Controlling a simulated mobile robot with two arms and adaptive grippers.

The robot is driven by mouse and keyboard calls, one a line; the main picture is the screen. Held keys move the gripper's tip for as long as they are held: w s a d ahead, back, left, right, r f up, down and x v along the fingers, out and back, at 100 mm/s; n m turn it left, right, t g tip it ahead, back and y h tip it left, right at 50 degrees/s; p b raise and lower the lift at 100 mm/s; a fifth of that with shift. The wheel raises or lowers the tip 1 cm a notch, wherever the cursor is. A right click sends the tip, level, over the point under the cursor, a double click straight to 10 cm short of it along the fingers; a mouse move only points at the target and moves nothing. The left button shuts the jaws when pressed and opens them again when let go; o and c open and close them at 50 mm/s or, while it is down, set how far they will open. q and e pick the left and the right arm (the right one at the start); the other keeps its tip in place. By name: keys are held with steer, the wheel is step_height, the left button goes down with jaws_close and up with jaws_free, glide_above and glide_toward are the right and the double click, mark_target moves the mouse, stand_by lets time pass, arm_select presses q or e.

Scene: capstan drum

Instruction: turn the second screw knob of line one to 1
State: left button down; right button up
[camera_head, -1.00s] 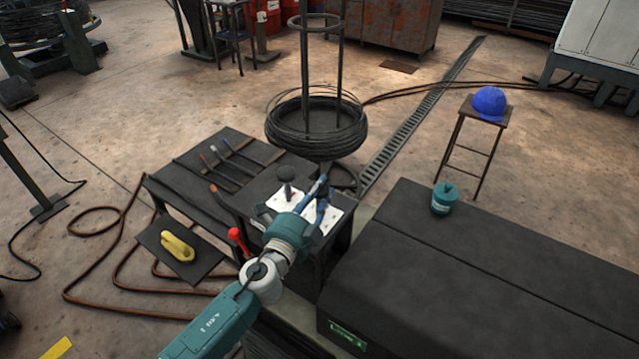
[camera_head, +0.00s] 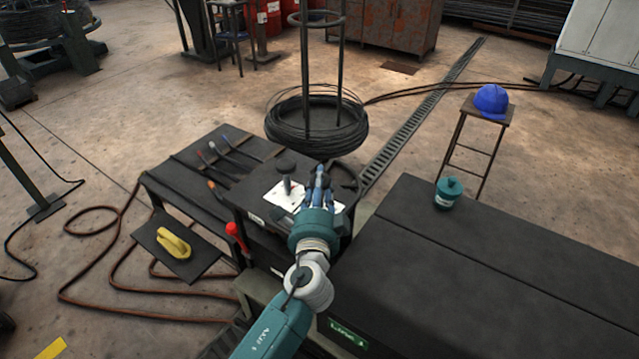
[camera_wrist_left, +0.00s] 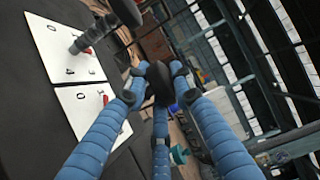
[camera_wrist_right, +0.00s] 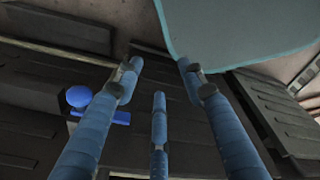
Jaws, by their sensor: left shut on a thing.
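The control box top carries white dial plates (camera_head: 280,194) beside my left gripper. The first knob (camera_head: 285,167), dark with a round head on a stem, stands on the left plate. My left gripper (camera_head: 319,180) is over the right plate, largely covering it. In the left wrist view its blue fingers are closed around a dark round knob head (camera_wrist_left: 158,82). The plates there show red marks and the digits 0 and 4; the held knob's pointer is hidden. My right gripper (camera_wrist_right: 158,80) shows only in its own wrist view, with fingers spread and nothing between them.
A red-handled lever (camera_head: 236,236) stands at the box's near left. Tools lie on the dark bench (camera_head: 165,178), left of the box. A long dark machine cover (camera_head: 470,265) with a green "Line 1" label fills the right, with a teal pot (camera_head: 447,193) on it.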

arm_select(q)
steer(key=shift+s+f, duration=0.1)
steer(key=shift+f, duration=0.35)
steer(key=c, duration=1.4)
jaws_free()
steer(key=shift+r, duration=0.15)
steer(key=shift+r, duration=0.1)
steer(key=s, duration=1.2)
steer(key=shift+a, duration=0.35)
steer(key=shift+a, duration=0.1)
